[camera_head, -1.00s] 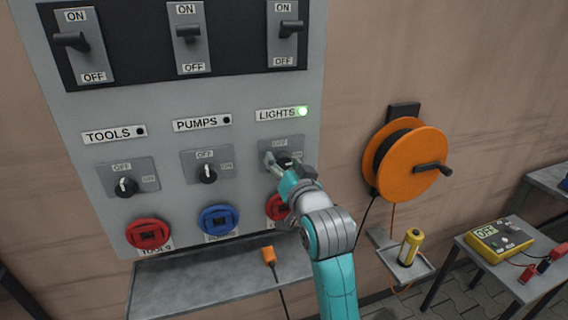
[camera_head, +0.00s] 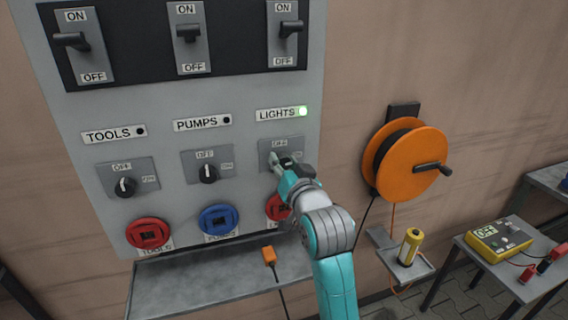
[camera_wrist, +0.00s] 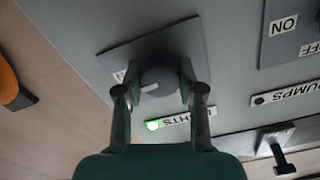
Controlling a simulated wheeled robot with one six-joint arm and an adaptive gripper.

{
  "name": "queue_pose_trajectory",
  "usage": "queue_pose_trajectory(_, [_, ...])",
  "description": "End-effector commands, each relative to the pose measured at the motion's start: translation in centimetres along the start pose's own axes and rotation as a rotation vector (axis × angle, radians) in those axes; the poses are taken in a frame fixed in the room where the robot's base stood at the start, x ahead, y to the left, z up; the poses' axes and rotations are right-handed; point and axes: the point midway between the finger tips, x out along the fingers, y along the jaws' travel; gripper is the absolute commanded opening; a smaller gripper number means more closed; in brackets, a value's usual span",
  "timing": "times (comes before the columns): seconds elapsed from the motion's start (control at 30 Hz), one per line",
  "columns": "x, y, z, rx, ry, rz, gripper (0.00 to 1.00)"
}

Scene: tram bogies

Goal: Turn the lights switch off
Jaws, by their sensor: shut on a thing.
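The lights switch is a dark rotary knob (camera_wrist: 160,80) on a grey square plate (camera_head: 270,147) under the LIGHTS label (camera_head: 277,114). The green lamp (camera_head: 303,111) beside that label is lit, and it also shows in the wrist view (camera_wrist: 152,125). My gripper (camera_head: 285,160) is at the plate in the head view and covers most of the knob. In the wrist view my gripper's fingers (camera_wrist: 160,88) stand on both sides of the round knob, shut on it.
The TOOLS knob (camera_head: 125,187) and PUMPS knob (camera_head: 208,173) are to the left, with dark lamps. Lever switches (camera_head: 189,34) are above. Red and blue sockets (camera_head: 218,220) and a grey shelf (camera_head: 200,280) are below. An orange cable reel (camera_head: 405,160) is on the wall at right.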

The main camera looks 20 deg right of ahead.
Motion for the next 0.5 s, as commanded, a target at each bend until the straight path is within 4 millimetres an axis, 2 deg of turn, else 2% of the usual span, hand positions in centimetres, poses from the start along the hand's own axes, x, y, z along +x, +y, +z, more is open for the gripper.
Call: queue_pose_trajectory(0.5, [0.01, -0.05, 0.05, -0.428, -0.001, 0.0, 0.03])
